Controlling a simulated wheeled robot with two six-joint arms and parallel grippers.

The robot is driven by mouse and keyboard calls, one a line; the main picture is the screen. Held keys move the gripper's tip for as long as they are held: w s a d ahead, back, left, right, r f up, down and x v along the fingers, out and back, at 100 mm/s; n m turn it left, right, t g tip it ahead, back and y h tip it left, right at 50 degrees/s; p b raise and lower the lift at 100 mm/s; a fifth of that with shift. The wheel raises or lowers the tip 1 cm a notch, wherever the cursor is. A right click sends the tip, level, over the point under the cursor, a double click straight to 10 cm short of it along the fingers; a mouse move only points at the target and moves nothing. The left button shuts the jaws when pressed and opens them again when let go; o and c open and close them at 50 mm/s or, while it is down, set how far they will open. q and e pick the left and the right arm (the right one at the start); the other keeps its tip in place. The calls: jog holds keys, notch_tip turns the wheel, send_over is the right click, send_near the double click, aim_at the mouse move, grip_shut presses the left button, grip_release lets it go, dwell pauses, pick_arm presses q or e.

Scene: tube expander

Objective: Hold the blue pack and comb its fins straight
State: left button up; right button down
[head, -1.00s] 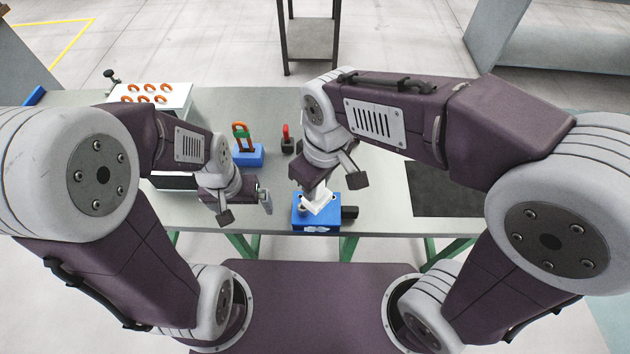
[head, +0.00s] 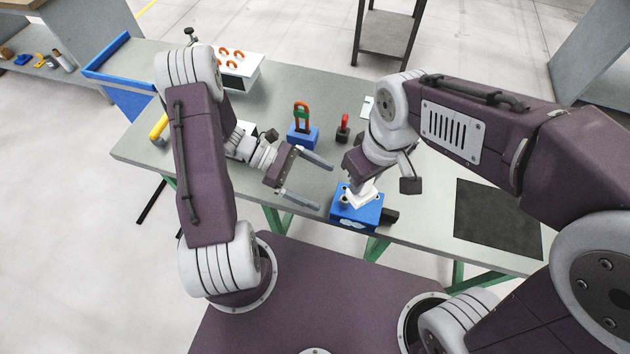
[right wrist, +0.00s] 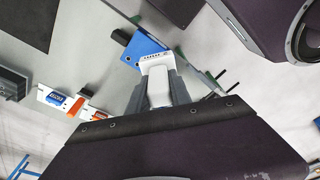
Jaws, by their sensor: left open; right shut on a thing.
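A blue block (head: 345,212) sits at the front edge of the table, with a dark piece at its right side. My right gripper (head: 360,190) is over it, shut on a white piece (head: 364,199). In the right wrist view this white piece (right wrist: 158,75) sits between the fingers, with a row of dark marks at its far end by the blue block (right wrist: 140,47). I cannot tell whether they touch. A second blue block (head: 302,138) with a green and orange loop stands farther back. My left gripper (head: 324,187) is open and empty, left of the front block. No fins are clearly visible.
A red-topped tool (head: 343,128) on a dark base stands behind my grippers. A white box (head: 242,72) with several orange rings is at the back. A yellow item (head: 159,127) lies far left. A dark mat (head: 497,220) covers the right end; the table (head: 437,195) before it is clear.

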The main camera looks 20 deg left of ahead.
aim_at(366, 207)
pick_arm(q)
jog(key=x, duration=1.2)
jog(key=shift+w+a+f, duration=0.1)
jog(key=shift+c, duration=0.3)
jog(key=c, duration=1.7)
jog(key=shift+c, duration=0.2)
dwell(1.2)
